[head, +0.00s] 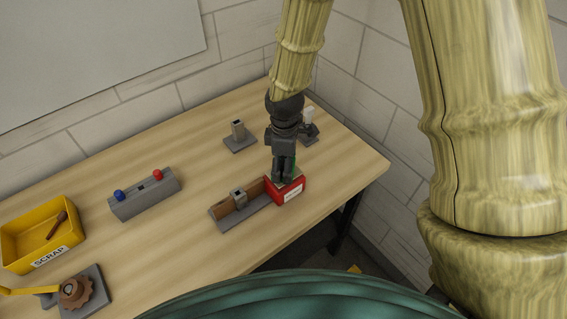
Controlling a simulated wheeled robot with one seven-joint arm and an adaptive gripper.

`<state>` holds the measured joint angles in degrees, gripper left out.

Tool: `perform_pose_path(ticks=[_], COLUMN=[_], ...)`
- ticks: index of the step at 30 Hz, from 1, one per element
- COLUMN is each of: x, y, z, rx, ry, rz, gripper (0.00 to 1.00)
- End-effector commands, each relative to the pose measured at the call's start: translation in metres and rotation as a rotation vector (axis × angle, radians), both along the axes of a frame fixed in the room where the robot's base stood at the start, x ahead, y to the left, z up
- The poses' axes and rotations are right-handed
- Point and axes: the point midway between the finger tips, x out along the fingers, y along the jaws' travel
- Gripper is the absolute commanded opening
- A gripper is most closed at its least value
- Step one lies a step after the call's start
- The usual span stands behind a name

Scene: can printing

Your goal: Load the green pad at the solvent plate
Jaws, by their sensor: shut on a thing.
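My gripper (283,176) points down over the right part of the table, shut, with its fingertips at the red tray. A bit of green (295,167) shows just behind and beside the fingers; I take it for the green pad, mostly hidden by the gripper. The red tray (291,193) has a white label on its front, too small to read. It appears to be the solvent plate. Whether the pad touches the tray's inside cannot be told.
A grey holder with a brown inside (222,222) adjoins the red tray on the left. Grey stands (239,144) (310,137) are behind. A block with blue and red knobs (146,198), a yellow SCRAP bin (22,262) and a yellow-levered device (76,293) stand left. The right table corner is clear.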

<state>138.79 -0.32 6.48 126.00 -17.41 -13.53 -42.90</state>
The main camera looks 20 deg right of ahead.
Motion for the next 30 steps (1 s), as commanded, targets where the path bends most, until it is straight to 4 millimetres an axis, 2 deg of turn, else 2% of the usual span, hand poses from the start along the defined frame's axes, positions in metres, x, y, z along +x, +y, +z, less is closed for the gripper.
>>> perform_pose_path(ticks=[30], x=[-0.0001], y=[0.0003], z=[-0.0097], rx=[-0.001], ry=[0.0], rz=[0.001], gripper=[0.61])
